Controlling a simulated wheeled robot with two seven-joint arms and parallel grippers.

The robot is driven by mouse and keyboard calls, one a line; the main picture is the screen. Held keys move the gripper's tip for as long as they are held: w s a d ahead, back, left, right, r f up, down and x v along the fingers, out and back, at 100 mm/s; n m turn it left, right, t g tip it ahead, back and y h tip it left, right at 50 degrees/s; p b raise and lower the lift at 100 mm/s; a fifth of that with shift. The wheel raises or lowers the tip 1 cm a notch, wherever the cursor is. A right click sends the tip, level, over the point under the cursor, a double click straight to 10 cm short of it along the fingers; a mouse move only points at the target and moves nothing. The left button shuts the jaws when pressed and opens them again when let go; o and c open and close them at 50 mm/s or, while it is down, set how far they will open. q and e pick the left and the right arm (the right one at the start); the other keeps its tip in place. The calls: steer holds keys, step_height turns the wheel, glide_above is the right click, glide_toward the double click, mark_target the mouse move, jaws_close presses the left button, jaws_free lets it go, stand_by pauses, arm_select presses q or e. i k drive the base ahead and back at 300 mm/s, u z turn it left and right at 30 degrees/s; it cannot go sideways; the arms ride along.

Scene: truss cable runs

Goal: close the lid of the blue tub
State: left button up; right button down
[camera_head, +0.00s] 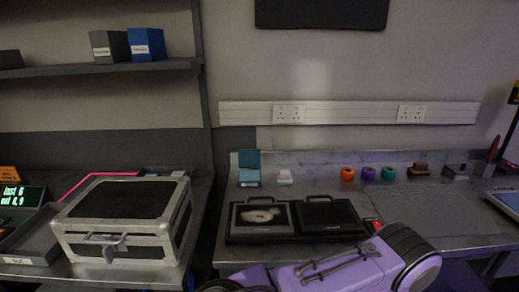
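The small blue tub (250,179) stands at the back of the right bench, near the wall. Its lid (249,158) is raised and stands upright at the rear edge, so the tub is open. The inside is too small to make out. Neither my left nor my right gripper shows its fingers in the head view.
A white item (285,178) stands just right of the tub. An open black case (290,238) lies in front of it. Orange, purple and green rolls (367,173) stand farther right. A silver case (125,217) covers much of the left bench. The right bench has clear patches.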

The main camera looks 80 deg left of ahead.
mark_target(248, 158)
steer(key=k, duration=0.85)
steer(key=u, duration=1.25)
steer(key=i, duration=0.35)
steer(key=z, duration=0.05)
